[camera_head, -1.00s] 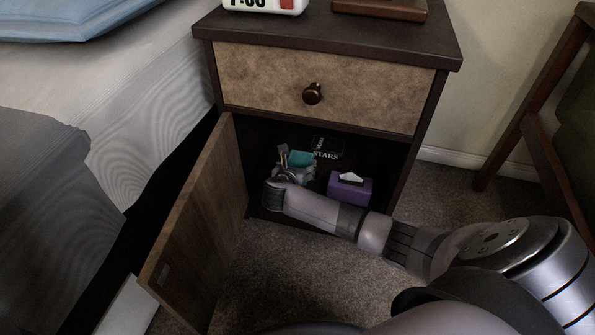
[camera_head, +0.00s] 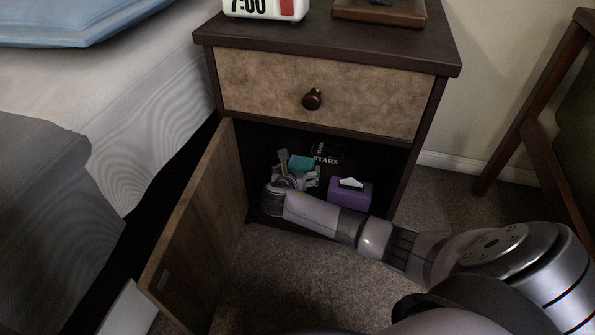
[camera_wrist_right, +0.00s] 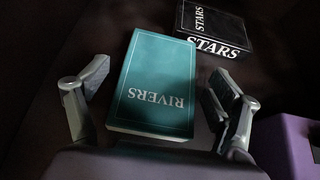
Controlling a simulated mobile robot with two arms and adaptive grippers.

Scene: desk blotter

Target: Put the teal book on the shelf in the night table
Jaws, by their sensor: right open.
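The teal book (camera_wrist_right: 155,85), with RIVERS on its cover, lies flat on the shelf (camera_wrist_right: 75,30) inside the night table (camera_head: 330,88). In the head view the teal book (camera_head: 301,163) shows just beyond my right gripper (camera_head: 299,171). In the right wrist view my right gripper (camera_wrist_right: 160,105) is open, one finger on each side of the book's near part, with gaps between the fingers and the book. My left gripper is not in view.
A black STARS book (camera_wrist_right: 213,27) lies behind and right of the teal book. A purple tissue box (camera_head: 350,193) stands right of my gripper. The cabinet door (camera_head: 200,225) is open at left. An alarm clock (camera_head: 265,8) stands on top.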

